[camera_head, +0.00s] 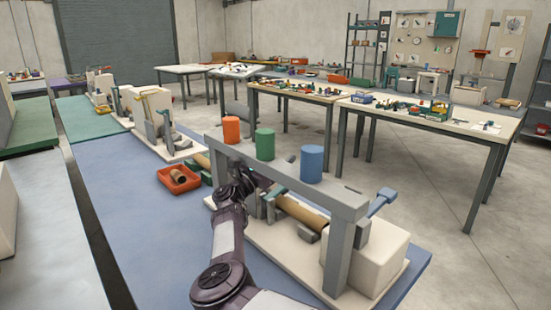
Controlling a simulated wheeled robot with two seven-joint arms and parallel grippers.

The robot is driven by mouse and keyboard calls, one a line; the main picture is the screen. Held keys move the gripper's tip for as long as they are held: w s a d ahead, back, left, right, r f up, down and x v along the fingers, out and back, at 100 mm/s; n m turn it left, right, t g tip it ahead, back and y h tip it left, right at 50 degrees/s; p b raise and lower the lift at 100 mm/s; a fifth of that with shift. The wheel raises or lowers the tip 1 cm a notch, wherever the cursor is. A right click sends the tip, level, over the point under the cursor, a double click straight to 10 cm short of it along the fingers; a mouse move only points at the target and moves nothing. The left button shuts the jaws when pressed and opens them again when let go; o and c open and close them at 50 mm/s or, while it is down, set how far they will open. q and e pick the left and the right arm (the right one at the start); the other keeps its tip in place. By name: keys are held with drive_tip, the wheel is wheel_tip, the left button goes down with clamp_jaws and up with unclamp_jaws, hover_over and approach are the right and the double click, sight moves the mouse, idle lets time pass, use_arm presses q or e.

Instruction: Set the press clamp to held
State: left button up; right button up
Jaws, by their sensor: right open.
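The winder stands on a cream base plate (290,262) under a grey overhead frame (285,181). A brown cardboard tube (302,213) lies below the frame between grey blocks. A blue lever (382,202) sticks up at the right end, beside a white box (365,257). A small green part (269,209) stands left of the tube. I cannot tell for sure which part is the press clamp. My right gripper (256,180) is open at the left part of the frame, near the green part. The frame and arm partly hide it, and contact is unclear. My left gripper is not in view.
A red tray (178,181) with a brown roll sits left on the blue bench top (130,225). Worktables with small items stand behind.

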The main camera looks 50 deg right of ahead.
drive_tip(key=shift+f, duration=0.15)
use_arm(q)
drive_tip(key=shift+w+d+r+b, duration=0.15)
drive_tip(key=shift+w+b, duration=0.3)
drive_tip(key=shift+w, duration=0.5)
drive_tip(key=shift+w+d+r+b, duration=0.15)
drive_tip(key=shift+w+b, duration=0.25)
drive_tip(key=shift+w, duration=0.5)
use_arm(e)
drive_tip(key=v, duration=0.7)
drive_tip(key=shift+a, duration=0.4)
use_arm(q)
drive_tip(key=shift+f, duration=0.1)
use_arm(e)
drive_tip(key=shift+f, duration=0.1)
